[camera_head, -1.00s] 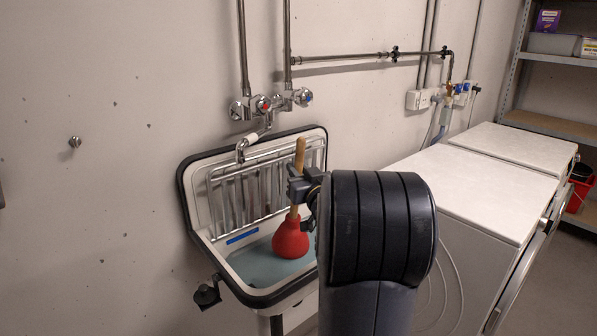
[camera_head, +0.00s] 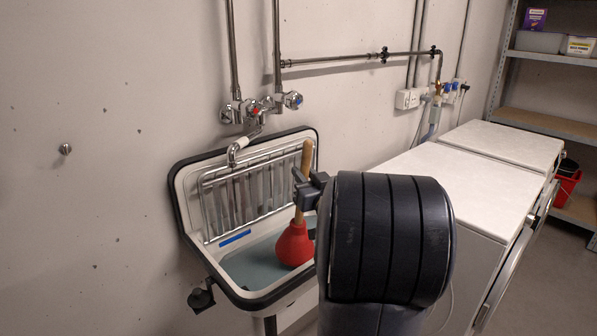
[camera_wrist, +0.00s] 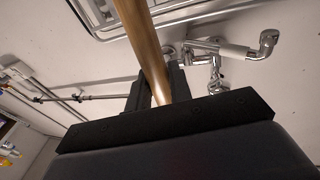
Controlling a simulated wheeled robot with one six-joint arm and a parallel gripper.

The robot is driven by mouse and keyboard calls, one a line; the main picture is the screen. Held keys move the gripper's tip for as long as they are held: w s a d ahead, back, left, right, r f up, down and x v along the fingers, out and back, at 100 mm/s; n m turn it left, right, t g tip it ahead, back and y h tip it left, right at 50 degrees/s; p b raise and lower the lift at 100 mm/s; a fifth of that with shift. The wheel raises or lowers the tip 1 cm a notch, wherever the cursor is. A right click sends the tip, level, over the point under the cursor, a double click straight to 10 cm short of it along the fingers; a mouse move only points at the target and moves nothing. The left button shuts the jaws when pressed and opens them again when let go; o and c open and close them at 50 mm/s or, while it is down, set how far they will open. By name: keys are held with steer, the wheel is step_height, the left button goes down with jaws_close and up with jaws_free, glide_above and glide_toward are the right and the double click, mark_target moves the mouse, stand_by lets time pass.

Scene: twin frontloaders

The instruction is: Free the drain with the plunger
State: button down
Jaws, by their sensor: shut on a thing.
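The plunger has a red rubber cup (camera_head: 294,245) and a wooden handle (camera_head: 304,166). It is slightly tilted, with the handle's top leaning right, and its cup is over the right part of the basin. My gripper (camera_head: 304,190) is shut on the handle, seen close up in the wrist view (camera_wrist: 160,90). The white sink (camera_head: 192,205) has a dark rim and holds bluish water (camera_head: 252,262). The drain is hidden. I cannot tell whether the cup touches the basin floor.
A faucet (camera_head: 238,148) with valves hangs over the sink's back. A metal rack (camera_head: 215,205) stands against the sink's back. White-topped machines (camera_head: 440,185) stand to the right, beside my arm. Pipes run along the wall. A shelf (camera_head: 550,125) and red bucket (camera_head: 567,186) are at far right.

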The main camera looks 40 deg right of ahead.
steer(key=shift+s+r, duration=0.35)
steer(key=shift+s, duration=0.35)
step_height(320, 180, up, 14)
steer(key=p, duration=1.2)
steer(key=shift+f, duration=0.1)
